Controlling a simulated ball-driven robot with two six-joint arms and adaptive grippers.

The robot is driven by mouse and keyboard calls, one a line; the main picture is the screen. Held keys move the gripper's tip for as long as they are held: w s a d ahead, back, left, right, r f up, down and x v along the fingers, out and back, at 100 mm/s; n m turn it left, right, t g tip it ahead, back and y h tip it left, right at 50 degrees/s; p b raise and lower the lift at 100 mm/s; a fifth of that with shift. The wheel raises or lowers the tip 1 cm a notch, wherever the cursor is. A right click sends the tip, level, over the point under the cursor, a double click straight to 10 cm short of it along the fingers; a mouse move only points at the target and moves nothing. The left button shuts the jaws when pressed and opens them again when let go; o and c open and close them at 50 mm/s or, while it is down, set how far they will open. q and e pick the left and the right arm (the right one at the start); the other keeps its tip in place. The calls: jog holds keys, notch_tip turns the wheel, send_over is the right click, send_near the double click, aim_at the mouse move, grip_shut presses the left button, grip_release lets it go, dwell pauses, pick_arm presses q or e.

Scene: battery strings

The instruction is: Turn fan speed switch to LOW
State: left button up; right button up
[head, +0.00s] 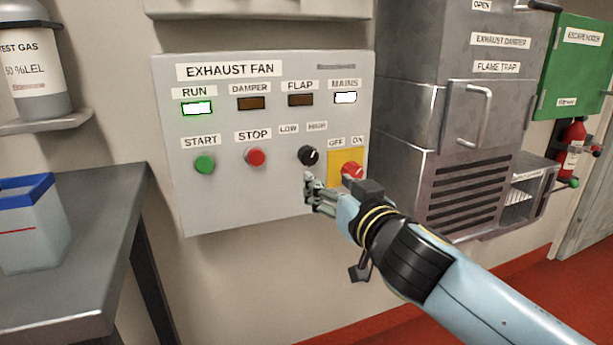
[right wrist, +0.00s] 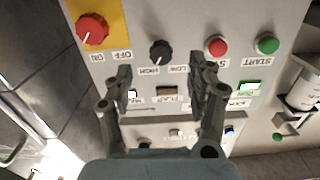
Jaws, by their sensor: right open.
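The fan speed switch (head: 308,156) is a black round knob with a white pointer line, under the LOW and HIGH labels of the grey EXHAUST FAN panel (head: 225,215). Its pointer appears to lean up and right, towards HIGH. The right wrist view shows the knob (right wrist: 160,54) upside down, beyond the gap between my fingertips. My right gripper (head: 309,192) is open and empty, just below the knob in the head view; its fingers (right wrist: 160,78) look apart from the knob. My left gripper is not in view.
The red OFF/ON rotary switch (head: 352,171) on its yellow plate is close right of the knob. The red STOP button (head: 255,157) and green START button (head: 204,164) are left. RUN (head: 197,108) and MAINS (head: 345,97) lamps are lit. A metal cabinet (head: 410,115) stands right.

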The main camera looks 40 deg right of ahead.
aim_at(311, 159)
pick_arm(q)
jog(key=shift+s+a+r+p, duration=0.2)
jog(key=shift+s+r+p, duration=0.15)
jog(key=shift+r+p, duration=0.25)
pick_arm(e)
jog(key=x, duration=0.3)
jog(key=r+x, duration=0.1)
jog(key=x, duration=0.3)
jog(key=r+x, duration=0.1)
jog(key=x, duration=0.2)
jog(key=shift+w, duration=0.35)
jog(key=shift+c, duration=0.4)
grip_shut()
jog(key=n, duration=0.5)
jog(key=shift+n+p, duration=0.3)
jog(key=shift+n, duration=0.1)
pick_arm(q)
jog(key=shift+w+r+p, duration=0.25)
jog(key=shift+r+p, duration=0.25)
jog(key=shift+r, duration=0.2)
pick_arm(e)
jog(key=n, duration=0.5)
jog(key=shift+n, duration=0.4)
